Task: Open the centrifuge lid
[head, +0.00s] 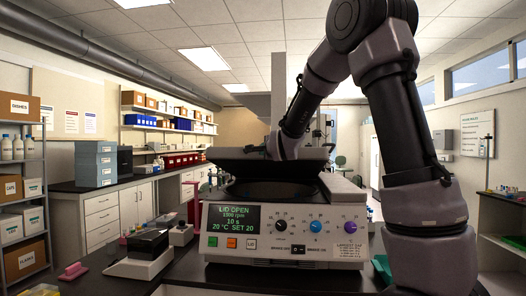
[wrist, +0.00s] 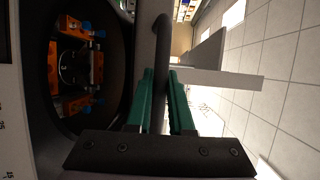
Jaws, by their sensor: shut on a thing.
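The centrifuge (head: 222,245) stands on the bench in front of me, and its display reads "LID OPEN". Its dark lid (head: 235,154) is raised above the dark bowl opening (head: 275,190). In the wrist view, the rotor with orange buckets (wrist: 75,65) shows inside the bowl at left. My gripper (wrist: 161,80) has green fingers on either side of the dark lid handle (wrist: 159,35), shut on it. In the head view, my arm reaches to the lid from the right, and the fingers are hidden.
A small black-and-white device (head: 140,262) and a pink item (head: 73,271) stand left of the centrifuge on the dark bench. Coloured tubes stand near its left side. A shelf rack with boxes (head: 22,215) is at far left. My arm covers much of the right side.

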